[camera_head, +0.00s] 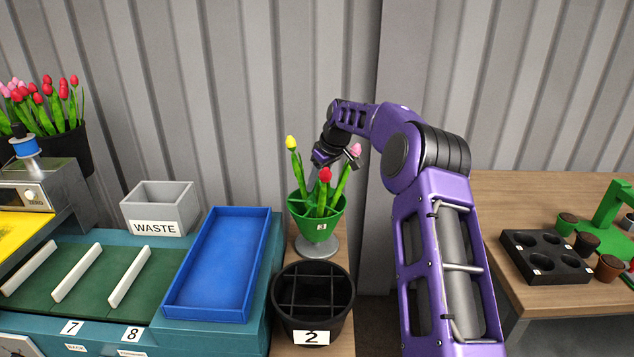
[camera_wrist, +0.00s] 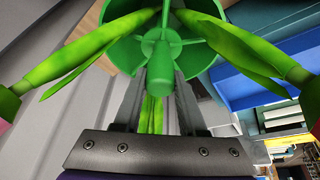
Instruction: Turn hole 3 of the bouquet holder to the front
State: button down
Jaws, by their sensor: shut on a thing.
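The green bouquet holder (camera_head: 299,208) stands on a grey round foot, and a small label 3 (camera_head: 321,227) on its wall faces the head camera. It holds a yellow tulip (camera_head: 291,142), a red tulip (camera_head: 325,174) and a pink tulip (camera_head: 355,150), which spread outward. My gripper (camera_head: 327,165) reaches down among the stems, its fingertips partly hidden in the head view. In the wrist view, the fingers of my gripper (camera_wrist: 160,80) are shut on the holder's central green knob (camera_wrist: 160,48). Tulip leaves pass on both sides of it.
A black divided bucket (camera_head: 313,293) labelled 2 stands in front of the holder. A blue tray (camera_head: 222,262) and a grey WASTE bin (camera_head: 160,206) are to the left. A black pot tray (camera_head: 545,257) lies on the right table. The corrugated wall is close behind.

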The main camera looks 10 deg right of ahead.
jog(key=shift+r+m+h, duration=0.1)
jog(key=shift+m+h, duration=0.3)
jog(key=shift+m, duration=0.6)
jog(key=shift+m+t, duration=0.3)
jog(key=shift+m, duration=0.1)
jog(key=shift+c, duration=2.4)
grip_release()
jog(key=p+v, duration=0.1)
jog(key=v, duration=1.6)
jog(key=shift+r, duration=0.2)
jog(key=shift+a, duration=0.3)
